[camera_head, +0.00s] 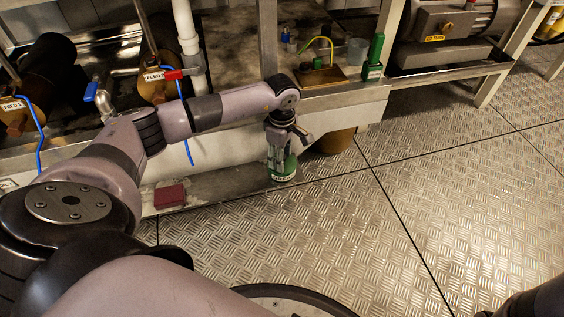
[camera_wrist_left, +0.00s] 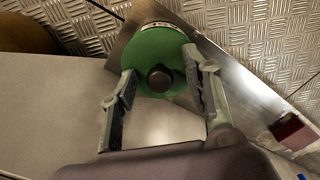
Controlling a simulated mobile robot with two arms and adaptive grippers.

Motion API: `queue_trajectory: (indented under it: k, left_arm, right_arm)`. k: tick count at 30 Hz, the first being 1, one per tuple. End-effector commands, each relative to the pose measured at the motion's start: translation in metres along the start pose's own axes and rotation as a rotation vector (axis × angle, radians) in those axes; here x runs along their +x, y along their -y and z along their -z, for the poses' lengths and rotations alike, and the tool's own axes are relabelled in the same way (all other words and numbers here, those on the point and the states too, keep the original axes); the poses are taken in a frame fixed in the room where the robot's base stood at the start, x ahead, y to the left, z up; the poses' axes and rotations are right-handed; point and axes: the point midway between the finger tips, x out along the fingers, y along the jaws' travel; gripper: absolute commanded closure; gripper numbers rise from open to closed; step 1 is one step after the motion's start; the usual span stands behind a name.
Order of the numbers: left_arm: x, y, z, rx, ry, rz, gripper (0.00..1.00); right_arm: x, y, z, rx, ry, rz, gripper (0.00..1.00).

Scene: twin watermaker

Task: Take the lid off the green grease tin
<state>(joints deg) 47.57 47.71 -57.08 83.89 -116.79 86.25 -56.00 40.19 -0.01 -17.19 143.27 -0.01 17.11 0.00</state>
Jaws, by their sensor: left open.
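The green grease tin (camera_head: 284,172) stands upright at the right end of a low metal ledge, close to the floor. In the left wrist view its round green lid (camera_wrist_left: 150,50) shows from above, with a dark knob (camera_wrist_left: 160,78) in the middle. My left gripper (camera_head: 279,157) points down over the tin and hides part of it. In the left wrist view the gripper (camera_wrist_left: 158,62) is open, one finger on each side of the knob, with clear gaps to it. Whether the fingers touch the lid cannot be told. My right gripper is not in view.
A dark red block (camera_head: 170,196) lies on the low ledge (camera_head: 222,186) left of the tin. A brown round container (camera_head: 336,141) stands behind the tin to the right. The bench (camera_head: 340,98) overhangs close behind. The tread-plate floor (camera_head: 400,220) is clear.

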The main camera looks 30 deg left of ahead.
Motion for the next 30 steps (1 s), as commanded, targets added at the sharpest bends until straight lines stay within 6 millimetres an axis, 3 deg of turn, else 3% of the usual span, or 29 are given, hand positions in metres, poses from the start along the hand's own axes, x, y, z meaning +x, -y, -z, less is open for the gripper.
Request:
queue_trajectory:
  k: [9, 27, 30]
  left_arm:
    - [0.0025, -0.0003, 0.0001, -0.001, 0.000, -0.001, 0.57]
    - [0.0026, -0.0001, 0.0002, -0.001, 0.000, 0.000, 0.97]
    - [0.0025, -0.0002, 0.0002, -0.001, 0.001, -0.001, 1.00]
  right_arm:
    - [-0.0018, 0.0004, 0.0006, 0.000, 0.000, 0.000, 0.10]
    - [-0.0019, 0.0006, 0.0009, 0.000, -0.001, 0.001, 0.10]
    - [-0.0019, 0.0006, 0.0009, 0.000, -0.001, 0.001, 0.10]
